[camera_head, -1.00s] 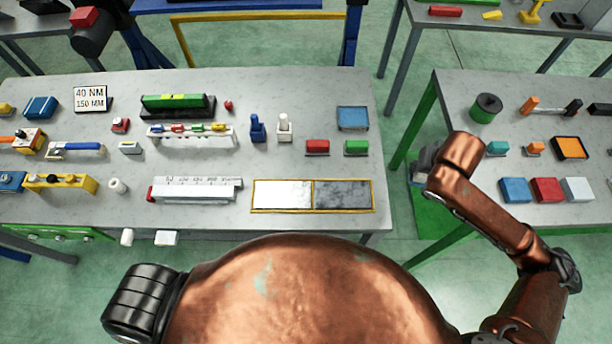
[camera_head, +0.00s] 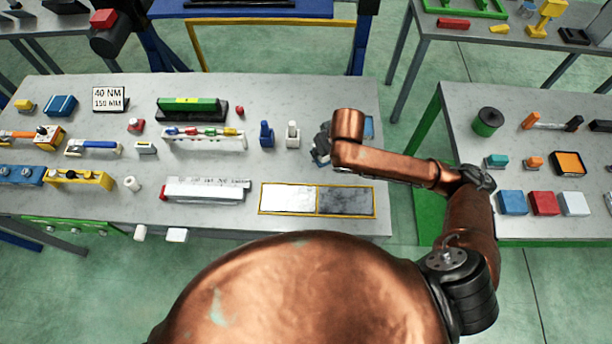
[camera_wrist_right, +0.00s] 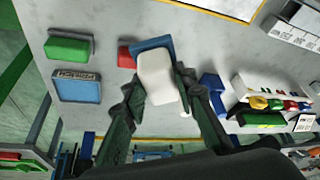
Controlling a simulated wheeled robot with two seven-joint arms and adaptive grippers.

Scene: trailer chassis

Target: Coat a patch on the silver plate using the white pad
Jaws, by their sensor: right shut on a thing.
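My right gripper (camera_wrist_right: 162,110) is shut on a white pad (camera_wrist_right: 158,82), a white block with a blue part at its far end. It holds the pad above the left table. In the head view the right gripper (camera_head: 322,143) is over the table's right part, behind the plate; its fingers are partly hidden. The silver plate (camera_head: 287,198) is the bright left half of a yellow-edged panel near the front edge, beside a darker mottled half (camera_head: 346,201). The panel's edge shows at the top of the right wrist view. My left gripper is not in view.
A red block (camera_wrist_right: 127,55), a green block (camera_wrist_right: 68,48) and a blue black-framed tray (camera_wrist_right: 77,88) lie near the held pad. Blue (camera_head: 266,134) and white (camera_head: 292,135) upright pieces stand to the left. A silver ruled block (camera_head: 205,190) lies left of the plate.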

